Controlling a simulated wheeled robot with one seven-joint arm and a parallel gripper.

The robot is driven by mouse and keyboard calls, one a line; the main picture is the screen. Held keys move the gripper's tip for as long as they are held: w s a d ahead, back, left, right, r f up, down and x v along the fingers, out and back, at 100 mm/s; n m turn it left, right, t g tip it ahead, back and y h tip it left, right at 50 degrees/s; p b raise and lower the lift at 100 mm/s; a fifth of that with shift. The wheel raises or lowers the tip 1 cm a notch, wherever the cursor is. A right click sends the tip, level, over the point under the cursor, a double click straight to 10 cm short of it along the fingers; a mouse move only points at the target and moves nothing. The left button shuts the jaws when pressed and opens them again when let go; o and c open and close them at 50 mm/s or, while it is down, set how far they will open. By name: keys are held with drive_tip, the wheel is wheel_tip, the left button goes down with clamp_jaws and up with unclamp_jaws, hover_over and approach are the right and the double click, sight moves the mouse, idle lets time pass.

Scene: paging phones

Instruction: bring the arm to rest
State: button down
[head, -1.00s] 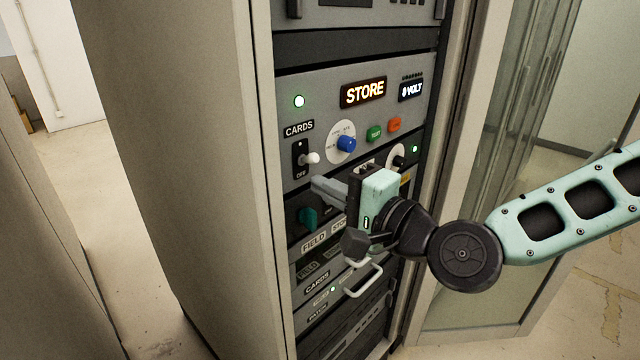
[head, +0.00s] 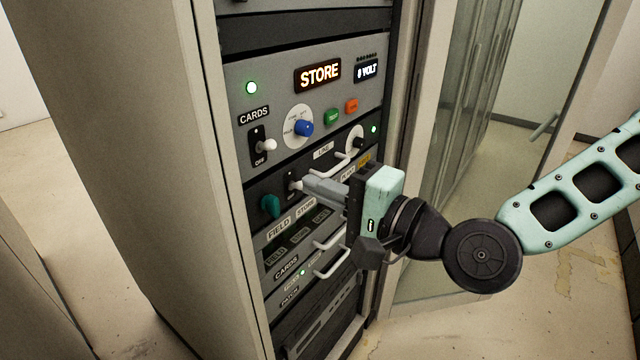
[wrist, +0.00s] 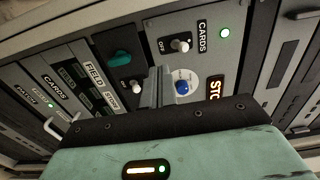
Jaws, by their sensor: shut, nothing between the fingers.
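My gripper (head: 306,187) is shut and empty in front of the rack. Its fingertips show close to a small white toggle (head: 294,182) on the panel below the STORE panel; whether they touch it I cannot tell. In the wrist view the shut fingers (wrist: 157,84) point at the rack between the teal knob (wrist: 121,58) and the blue knob (wrist: 182,87). My arm reaches in from the right in the head view.
The rack (head: 237,82) has a lit STORE display (head: 317,75), a CARDS switch (head: 267,146), green (head: 331,117) and orange (head: 351,106) buttons, and white pull handles (head: 331,262). A glass-panelled door (head: 445,170) stands right. Open floor (head: 130,270) lies left.

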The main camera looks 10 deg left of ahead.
drive_tip(key=s+d+f+n+g+h, duration=0.55)
drive_tip(key=s+f+n+h, duration=0.3)
drive_tip(key=f, duration=0.45)
drive_tip(key=s+d+r+n+h, duration=0.2)
drive_tip(key=s+d+r+h, duration=0.1)
drive_tip(key=d, duration=0.6)
drive_tip(key=s+d+r+n+g+h, duration=0.1)
drive_tip(key=s+d+h, duration=0.3)
drive_tip(key=d, duration=0.5)
drive_tip(key=shift+d+r+n, duration=0.35)
drive_tip(key=shift+r, duration=0.55)
drive_tip(key=shift+h, duration=0.25)
